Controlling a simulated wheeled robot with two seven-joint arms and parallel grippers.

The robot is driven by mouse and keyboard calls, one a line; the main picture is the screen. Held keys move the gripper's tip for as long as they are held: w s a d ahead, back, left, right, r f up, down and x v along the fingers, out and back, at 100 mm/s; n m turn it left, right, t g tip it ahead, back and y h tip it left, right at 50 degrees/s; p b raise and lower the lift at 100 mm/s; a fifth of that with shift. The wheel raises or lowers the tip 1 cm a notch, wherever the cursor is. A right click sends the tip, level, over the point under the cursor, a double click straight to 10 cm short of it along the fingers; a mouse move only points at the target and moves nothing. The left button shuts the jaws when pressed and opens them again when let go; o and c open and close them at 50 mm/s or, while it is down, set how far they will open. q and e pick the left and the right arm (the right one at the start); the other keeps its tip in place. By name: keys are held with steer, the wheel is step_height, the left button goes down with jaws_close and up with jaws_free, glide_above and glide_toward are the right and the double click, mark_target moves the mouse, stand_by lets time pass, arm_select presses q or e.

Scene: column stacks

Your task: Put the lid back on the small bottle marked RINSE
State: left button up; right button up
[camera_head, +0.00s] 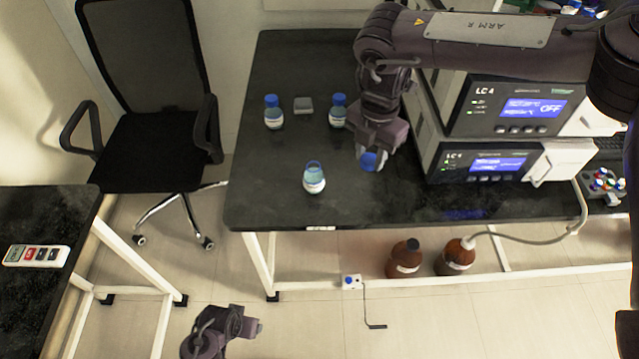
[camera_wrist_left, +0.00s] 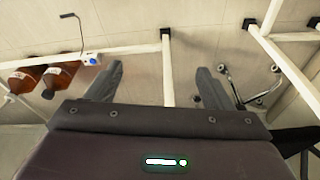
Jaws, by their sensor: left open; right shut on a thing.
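A small open bottle (camera_head: 314,181) with a white label and no lid stands upright near the front of the black bench. Its label is too small to read. My right gripper (camera_head: 371,153) is shut on a blue lid (camera_head: 370,162), held to the right of the open bottle and apart from it. Two similar bottles with blue lids stand farther back, a left one (camera_head: 273,115) and a right one (camera_head: 338,112). My left gripper (camera_wrist_left: 160,82) is open and empty, low over the floor; it also shows at the bottom of the head view (camera_head: 254,327).
The black bench (camera_head: 262,200) has free room around the open bottle. A small grey block (camera_head: 303,104) lies between the lidded bottles. Two stacked LC instruments (camera_head: 500,145) stand at right. Brown bottles (camera_head: 403,260) stand below. A chair (camera_head: 150,140) is at left.

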arm_select(q)
steer(key=w+d+r+t+b, duration=0.1)
steer(key=w+d+r+b, duration=0.1)
steer(key=w+r, duration=0.35)
steer(key=t+h+b, duration=0.3)
steer(key=t, duration=0.8)
glide_toward(311, 184)
steer(key=f, duration=0.1)
steer(key=s+a+f, duration=0.2)
steer(key=shift+a+f, duration=0.1)
steer(key=shift+f, duration=0.15)
steer(key=shift+w+d+r+t+h, duration=0.15)
steer(key=shift+d+t+h, duration=0.1)
steer(key=shift+t, duration=0.2)
steer(key=shift+s+d+r+t+h, duration=0.15)
steer(key=shift+d+t+h, duration=0.1)
steer(key=shift+t, duration=0.2)
steer(key=shift+d+r+m+t, duration=0.1)
steer(key=shift+r+m+t, duration=0.05)
steer(key=shift+m+t, duration=0.3)
arm_select(e)
steer(key=w+a+n, duration=0.3)
steer(key=a+n, duration=0.3)
steer(key=n, duration=0.7)
steer(key=w+a+n, duration=0.4)
steer(key=a+n, duration=0.1)
steer(key=n, duration=0.8)
steer(key=shift+w+a+f+n, duration=0.2)
steer(key=shift+a+f+n, duration=0.05)
steer(key=shift+a+n, duration=0.1)
